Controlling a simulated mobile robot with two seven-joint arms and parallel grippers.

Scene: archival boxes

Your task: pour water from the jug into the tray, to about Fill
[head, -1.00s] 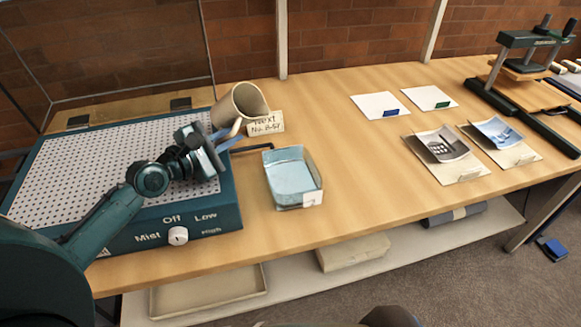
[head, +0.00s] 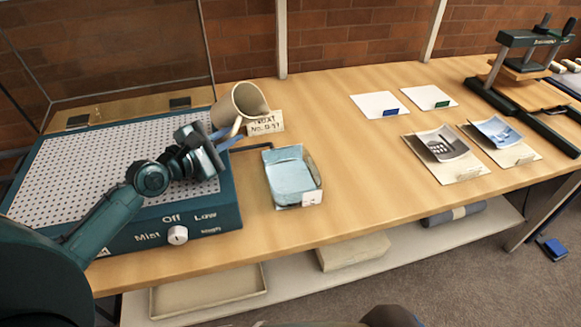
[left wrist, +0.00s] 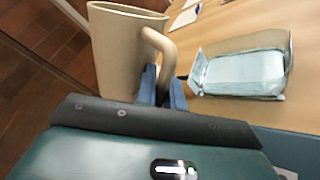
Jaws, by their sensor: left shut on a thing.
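My left gripper (head: 222,137) is shut on the handle of a beige jug (head: 240,104). The jug is tilted a little to the right, held above the back right corner of the perforated box, with its mouth toward the tray. The jug also shows in the left wrist view (left wrist: 120,50), its handle between the blue fingers (left wrist: 160,92). The clear tray (head: 291,176) stands on the table to the right of the box and holds pale blue water. A white label is on its front right corner; a fill mark is too small to read. No stream shows between jug and tray.
A teal box with a perforated top (head: 110,150) and a white knob (head: 177,235) fills the table's left. A small card (head: 266,123) stands behind the tray. Photographs (head: 446,152), white cards (head: 379,104) and a press (head: 525,80) are to the right. Bare table lies between.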

